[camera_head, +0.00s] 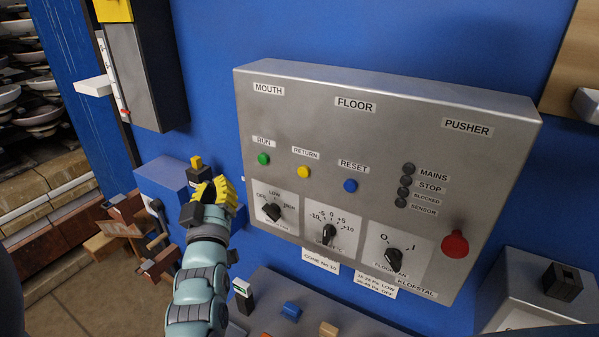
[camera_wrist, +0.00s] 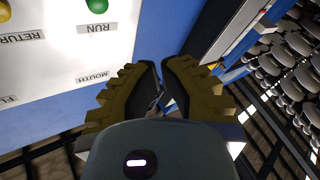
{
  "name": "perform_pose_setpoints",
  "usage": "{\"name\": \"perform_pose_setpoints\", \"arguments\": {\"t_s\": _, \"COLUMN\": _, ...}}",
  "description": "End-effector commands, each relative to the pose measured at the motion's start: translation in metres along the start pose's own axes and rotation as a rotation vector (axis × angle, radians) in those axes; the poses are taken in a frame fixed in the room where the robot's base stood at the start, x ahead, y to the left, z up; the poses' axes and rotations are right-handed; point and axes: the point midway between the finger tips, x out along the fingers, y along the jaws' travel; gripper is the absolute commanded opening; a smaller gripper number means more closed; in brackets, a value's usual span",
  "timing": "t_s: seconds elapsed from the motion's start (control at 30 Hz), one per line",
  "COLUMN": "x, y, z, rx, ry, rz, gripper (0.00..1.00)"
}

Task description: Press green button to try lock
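The green button (camera_head: 263,159) is under the RUN label at the left of a grey control panel (camera_head: 330,90). It also shows at the top edge of the wrist view (camera_wrist: 97,6), where the panel appears upside down. My gripper (camera_head: 222,186) has yellow ridged fingers and is left of and below the green button in the head view, apart from it. In the wrist view, the fingertips (camera_wrist: 162,66) come close together with a narrow gap and nothing between them. The fingers point past the panel's side, not at the button.
A yellow button (camera_head: 303,172) and a blue button (camera_head: 350,186) sit right of the green one. Black rotary knobs (camera_head: 271,212) lie below, close to my gripper. A red knob (camera_head: 455,244) is at lower right. A grey box (camera_head: 143,75) hangs at upper left.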

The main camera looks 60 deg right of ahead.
Motion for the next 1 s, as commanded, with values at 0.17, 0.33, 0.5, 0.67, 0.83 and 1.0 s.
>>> {"name": "perform_pose_setpoints", "arguments": {"t_s": 0.17, "x": 0.013, "y": 0.007, "z": 0.005, "rx": -0.003, "ry": -0.001, "rz": -0.001, "gripper": 0.0}}
{"name": "perform_pose_setpoints", "arguments": {"t_s": 0.33, "x": 0.032, "y": 0.017, "z": 0.015, "rx": -0.003, "ry": 0.001, "rz": 0.0, "gripper": 0.0}}
{"name": "perform_pose_setpoints", "arguments": {"t_s": 0.5, "x": 0.05, "y": 0.027, "z": 0.025, "rx": -0.002, "ry": 0.0, "rz": 0.001, "gripper": 0.0}}
{"name": "perform_pose_setpoints", "arguments": {"t_s": 0.67, "x": 0.061, "y": 0.031, "z": 0.034, "rx": 0.0, "ry": 0.003, "rz": -0.002, "gripper": 0.0}}
{"name": "perform_pose_setpoints", "arguments": {"t_s": 0.83, "x": 0.068, "y": 0.036, "z": 0.036, "rx": 0.0, "ry": 0.003, "rz": -0.001, "gripper": 0.0}}
{"name": "perform_pose_setpoints", "arguments": {"t_s": 1.0, "x": 0.069, "y": 0.036, "z": 0.036, "rx": 0.0, "ry": 0.002, "rz": -0.001, "gripper": 0.0}}
